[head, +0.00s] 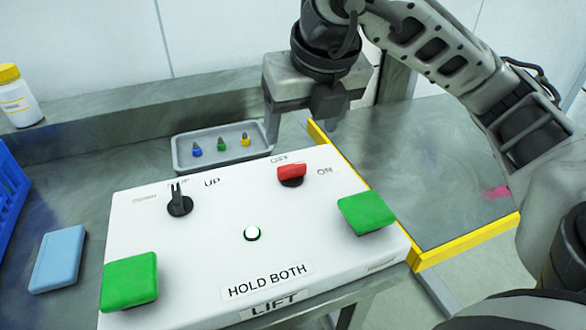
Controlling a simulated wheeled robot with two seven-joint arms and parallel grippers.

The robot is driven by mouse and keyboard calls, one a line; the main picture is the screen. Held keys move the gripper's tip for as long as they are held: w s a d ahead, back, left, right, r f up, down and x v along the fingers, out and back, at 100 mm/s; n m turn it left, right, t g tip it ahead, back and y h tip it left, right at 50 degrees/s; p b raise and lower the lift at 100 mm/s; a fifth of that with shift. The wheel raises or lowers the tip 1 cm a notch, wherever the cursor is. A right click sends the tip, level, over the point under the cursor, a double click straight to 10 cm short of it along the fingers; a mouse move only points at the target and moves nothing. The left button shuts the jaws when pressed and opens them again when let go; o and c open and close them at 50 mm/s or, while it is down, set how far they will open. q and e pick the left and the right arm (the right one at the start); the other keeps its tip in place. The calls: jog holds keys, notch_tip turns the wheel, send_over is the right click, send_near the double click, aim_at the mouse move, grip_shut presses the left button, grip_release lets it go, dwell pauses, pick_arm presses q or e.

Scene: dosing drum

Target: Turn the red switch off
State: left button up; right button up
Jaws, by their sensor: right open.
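The red switch (291,172) is a rotary knob at the back right of the white control box (210,250). Its OFF label is above it and its ON label to its right. The knob's long side lies roughly across the box, towards ON, though its exact pointing is hard to tell. My right gripper (300,118) is open and empty, fingers pointing down, above and behind the switch and apart from it. My left gripper is not in view.
A blue block (59,258) is at left; a yellow-edged platform (465,240) at right.

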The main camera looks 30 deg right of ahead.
aim_at(292, 166)
jog(key=b+x, duration=0.2)
jog(key=x, duration=0.8)
jog(key=shift+w+f, duration=0.25)
jog(key=shift+f, duration=0.05)
jog(key=c, duration=1)
